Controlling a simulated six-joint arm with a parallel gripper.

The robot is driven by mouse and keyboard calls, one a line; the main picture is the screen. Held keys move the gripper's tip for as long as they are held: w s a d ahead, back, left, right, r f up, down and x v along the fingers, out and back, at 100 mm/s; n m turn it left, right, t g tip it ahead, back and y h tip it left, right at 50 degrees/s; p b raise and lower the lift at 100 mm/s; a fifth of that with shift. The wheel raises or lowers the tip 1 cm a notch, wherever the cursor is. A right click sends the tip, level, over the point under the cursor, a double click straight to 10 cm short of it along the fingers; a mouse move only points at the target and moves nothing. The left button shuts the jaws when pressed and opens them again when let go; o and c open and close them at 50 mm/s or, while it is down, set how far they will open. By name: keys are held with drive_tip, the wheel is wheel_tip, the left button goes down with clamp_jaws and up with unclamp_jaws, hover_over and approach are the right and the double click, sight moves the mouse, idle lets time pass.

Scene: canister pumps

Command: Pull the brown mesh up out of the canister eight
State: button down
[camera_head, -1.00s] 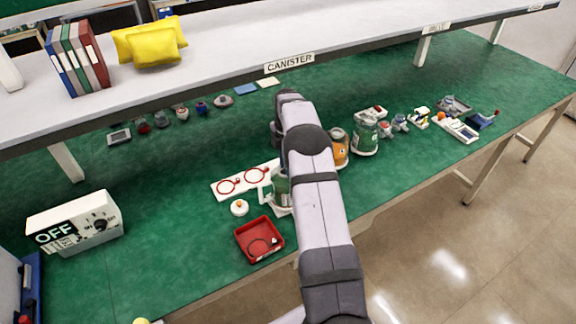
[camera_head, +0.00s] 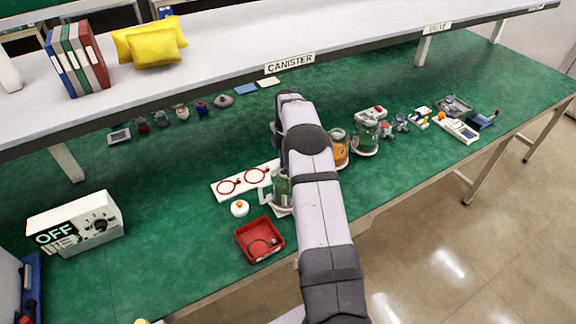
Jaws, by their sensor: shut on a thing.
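The fingers of my gripper are hidden behind my own arm, which crosses the middle of the view. The dark wrist end of the arm is over the bench behind the row of canisters. A glass canister (camera_head: 281,186) with a white handle stands left of the arm, partly covered by it. An orange-filled canister (camera_head: 341,150) shows just right of the arm. A clear canister (camera_head: 365,138) on a pale base stands right of that. I cannot read which one is canister eight. No brown mesh can be made out.
A white board with red rings (camera_head: 243,181), a white round cap (camera_head: 239,208) and a red tray (camera_head: 260,240) lie left of the arm. The overhead shelf (camera_head: 220,62) carries a "CANISTER" label. Small parts lie to the right. The green bench is clear at left centre.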

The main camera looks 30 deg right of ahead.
drive_tip(key=shift+w+a+f+p, duration=0.1)
drive_tip(key=shift+a+f+p, duration=0.15)
drive_tip(key=shift+p, duration=0.2)
idle(0.8)
drive_tip(key=shift+w+d+f, duration=0.1)
drive_tip(key=shift+w, duration=0.05)
drive_tip(key=shift+w+d+r+p, duration=0.15)
drive_tip(key=shift+r+p, duration=0.15)
drive_tip(key=shift+r, duration=0.2)
idle(0.4)
drive_tip(key=shift+r, duration=0.3)
drive_tip(key=shift+r+p, duration=0.35)
drive_tip(key=shift+r+p, duration=2.1)
drive_tip(key=shift+r, duration=1.1)
